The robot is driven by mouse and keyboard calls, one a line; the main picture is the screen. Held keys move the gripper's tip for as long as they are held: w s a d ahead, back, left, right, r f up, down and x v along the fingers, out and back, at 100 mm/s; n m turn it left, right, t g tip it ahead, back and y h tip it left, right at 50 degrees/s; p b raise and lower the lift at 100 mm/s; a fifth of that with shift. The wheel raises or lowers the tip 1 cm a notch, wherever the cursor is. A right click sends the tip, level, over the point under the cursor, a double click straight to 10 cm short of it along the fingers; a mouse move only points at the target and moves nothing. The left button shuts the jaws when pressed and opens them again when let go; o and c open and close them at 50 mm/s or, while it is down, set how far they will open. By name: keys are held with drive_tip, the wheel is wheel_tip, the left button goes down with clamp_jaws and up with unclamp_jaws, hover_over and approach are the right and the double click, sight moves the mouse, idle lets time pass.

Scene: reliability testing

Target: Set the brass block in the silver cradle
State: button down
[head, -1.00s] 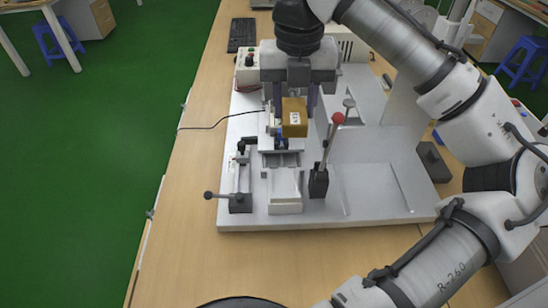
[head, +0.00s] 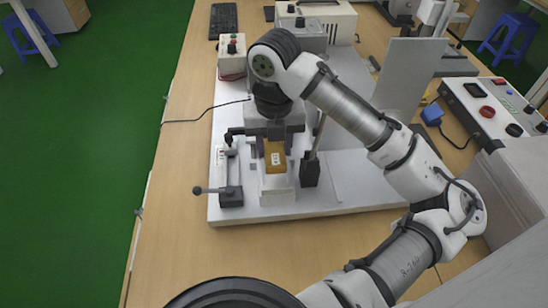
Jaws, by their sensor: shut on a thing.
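The brass block (head: 275,160) is a small golden box with a white label on its face. It is held upright between the fingers of my gripper (head: 274,146), which is shut on it. The silver cradle (head: 276,190) is the pale metal fixture in the middle of the white base plate. The block is directly over the cradle's rear part in the head view and hides some of it. I cannot tell whether the block touches the cradle or hangs just above it. My gripper and wrist hide the area behind the block.
A black-knobbed lever clamp (head: 229,190) stands left of the cradle, and a dark lever base (head: 310,170) stands close on its right. A control box (head: 231,55) sits behind. The white base plate (head: 355,190) is clear at the right front.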

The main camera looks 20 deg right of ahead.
sight(274, 160)
drive_tip(key=shift+f, duration=2.25)
drive_tip(key=shift+f, duration=0.15)
drive_tip(key=c, duration=0.9)
unclamp_jaws()
drive_tip(key=shift+o, duration=0.2)
wheel_tip(274, 160, up, 12)
drive_tip(key=shift+r, duration=0.15)
drive_tip(key=shift+s, duration=0.1)
